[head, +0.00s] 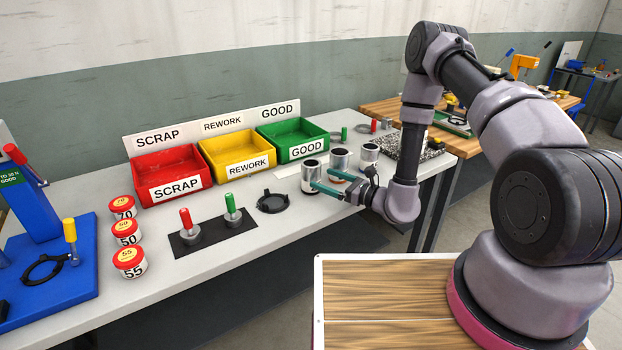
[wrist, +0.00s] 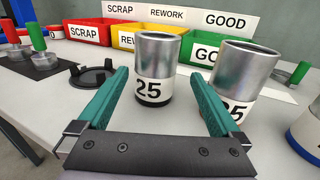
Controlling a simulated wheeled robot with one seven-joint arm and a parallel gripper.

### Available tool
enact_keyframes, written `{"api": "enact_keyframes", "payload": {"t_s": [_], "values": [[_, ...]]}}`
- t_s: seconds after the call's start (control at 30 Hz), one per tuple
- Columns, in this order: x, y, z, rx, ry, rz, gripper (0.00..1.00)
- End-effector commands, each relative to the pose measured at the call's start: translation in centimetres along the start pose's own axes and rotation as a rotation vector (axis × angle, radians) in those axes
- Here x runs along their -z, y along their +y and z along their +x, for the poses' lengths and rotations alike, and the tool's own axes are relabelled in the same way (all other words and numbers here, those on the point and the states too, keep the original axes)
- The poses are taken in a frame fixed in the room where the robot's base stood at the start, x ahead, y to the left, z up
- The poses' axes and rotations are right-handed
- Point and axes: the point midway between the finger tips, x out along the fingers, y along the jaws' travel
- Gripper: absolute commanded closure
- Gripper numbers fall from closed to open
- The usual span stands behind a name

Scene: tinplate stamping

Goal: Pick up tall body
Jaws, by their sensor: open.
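Several silver cylindrical tin bodies stand upright on the grey bench, and I cannot tell for certain which is the tall body. One with a white "25" band (wrist: 153,92) is ahead of my gripper (wrist: 160,74), lined up between its two green fingers. It is the left body in the head view (head: 310,176). A second body marked "25" (wrist: 243,75) stands just right of the right finger, its lower left partly hidden; it also shows in the head view (head: 340,159). My gripper (head: 322,178) is open and empty, low over the bench.
A third tin body (head: 369,154) stands further right. Red scrap (head: 175,186), yellow rework (head: 247,167) and green good (head: 307,149) bins line the back. A black ring fixture (head: 272,203) and a black mat with red and green plugs (head: 188,244) lie left.

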Motion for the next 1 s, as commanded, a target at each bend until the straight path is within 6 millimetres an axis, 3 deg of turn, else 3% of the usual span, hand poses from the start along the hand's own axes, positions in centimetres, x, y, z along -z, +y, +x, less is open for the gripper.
{"api": "enact_keyframes", "payload": {"t_s": [0.1,0.37,0.7,0.97,1.0], "values": [[-0.1,0.2,2.1,-0.005,-0.003,-0.004,0.00],[-0.2,0.2,4.5,-0.004,-0.002,-0.002,0.00],[-0.2,0.7,8.9,-0.005,-0.002,-0.003,0.00],[-0.1,0.7,9.3,-0.004,-0.001,-0.001,0.00],[-0.1,0.7,9.3,-0.004,-0.001,-0.001,0.04]]}}
